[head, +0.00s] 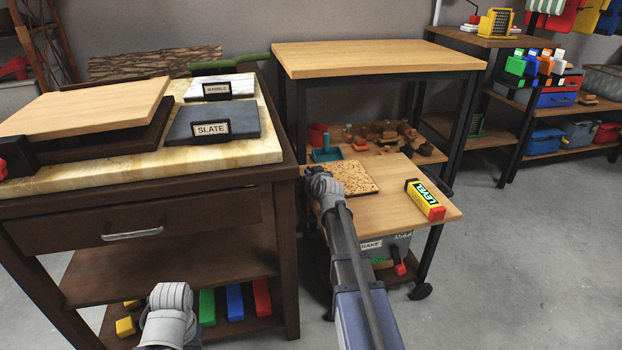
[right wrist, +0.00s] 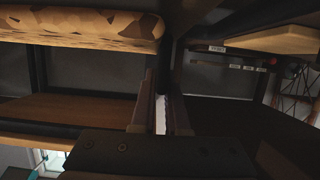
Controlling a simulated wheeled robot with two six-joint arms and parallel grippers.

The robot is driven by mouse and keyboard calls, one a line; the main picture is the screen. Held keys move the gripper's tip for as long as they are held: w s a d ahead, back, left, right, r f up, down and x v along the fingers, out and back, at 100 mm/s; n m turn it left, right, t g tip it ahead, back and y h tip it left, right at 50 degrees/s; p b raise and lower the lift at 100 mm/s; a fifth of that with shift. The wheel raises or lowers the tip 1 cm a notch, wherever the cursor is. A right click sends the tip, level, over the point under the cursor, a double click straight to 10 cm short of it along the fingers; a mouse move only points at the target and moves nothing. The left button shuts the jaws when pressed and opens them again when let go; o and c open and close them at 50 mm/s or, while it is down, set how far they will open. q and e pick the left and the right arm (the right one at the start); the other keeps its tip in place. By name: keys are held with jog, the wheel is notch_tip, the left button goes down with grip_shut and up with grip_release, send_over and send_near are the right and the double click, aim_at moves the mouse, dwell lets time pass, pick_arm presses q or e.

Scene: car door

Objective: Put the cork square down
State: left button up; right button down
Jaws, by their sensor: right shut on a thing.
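The cork square (head: 354,178) is a flat, speckled tan tile at the left rear of the low wooden cart top (head: 408,205). I cannot tell whether it rests fully on the wood. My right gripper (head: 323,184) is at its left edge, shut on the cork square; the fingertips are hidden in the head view. In the right wrist view the fingers (right wrist: 160,110) stand close together, and a thick mottled tan slab (right wrist: 80,24) shows at the upper left. My left gripper (head: 168,305) is low at the front left, its fingers not clear.
A taller wooden table (head: 380,59) stands behind. The dark cabinet at left bears a slate tile (head: 212,124), a marble tile (head: 220,87) and a wooden board (head: 90,104). The cart's front middle is bare.

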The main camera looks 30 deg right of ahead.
jog(key=shift+r, duration=0.1)
jog(key=c, duration=0.9)
grip_release()
jog(key=shift+s+r, duration=0.1)
jog(key=p+v, duration=0.3)
jog(key=v, duration=0.8)
jog(key=shift+s+a+p, duration=0.1)
jog(key=shift+s+p, duration=0.3)
